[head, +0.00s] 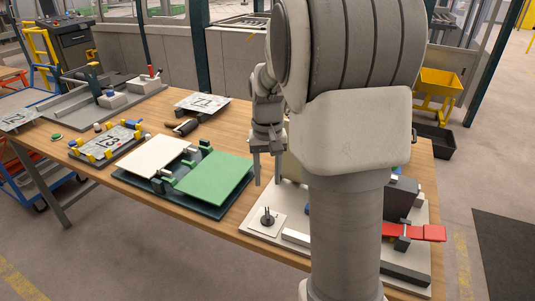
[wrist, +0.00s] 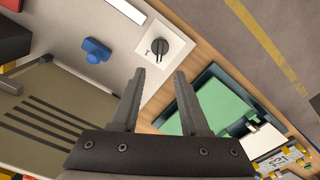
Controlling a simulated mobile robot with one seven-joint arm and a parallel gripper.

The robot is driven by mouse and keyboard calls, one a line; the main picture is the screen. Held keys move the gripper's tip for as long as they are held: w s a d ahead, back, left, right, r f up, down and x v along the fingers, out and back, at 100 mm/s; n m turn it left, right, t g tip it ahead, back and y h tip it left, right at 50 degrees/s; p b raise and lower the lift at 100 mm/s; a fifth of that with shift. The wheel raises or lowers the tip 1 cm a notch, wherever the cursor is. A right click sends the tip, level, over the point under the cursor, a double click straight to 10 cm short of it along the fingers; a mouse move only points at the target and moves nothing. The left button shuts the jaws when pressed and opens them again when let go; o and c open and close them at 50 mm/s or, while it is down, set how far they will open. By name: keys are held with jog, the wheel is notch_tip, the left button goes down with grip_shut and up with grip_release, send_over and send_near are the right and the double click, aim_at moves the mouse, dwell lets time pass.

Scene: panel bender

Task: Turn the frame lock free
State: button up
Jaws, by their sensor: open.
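A small black round knob (head: 268,218) sits on a white square plate at the front left of a pale base board (head: 255,231); it looks like the frame lock. In the wrist view the knob (wrist: 160,47) has a light pointer line and a dark mark beside it on the plate (wrist: 177,52). My gripper (head: 265,184) points down, open and empty, above and behind the knob in the head view. In the wrist view its fingertips (wrist: 159,72) show just below the knob, apart from it. My arm hides much of the base board.
A fixture with a green panel (head: 215,177) and a cream panel (head: 157,156) stands left of the base board. A blue knob (wrist: 95,50) is on the board. A red handle (head: 418,232) sticks out at the right. Numbered plates lie further left on the wooden table.

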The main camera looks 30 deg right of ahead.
notch_tip(320, 180, up, 6)
jog(key=shift+f+p, duration=0.15)
jog(key=shift+p, duration=0.15)
dwell(0.3)
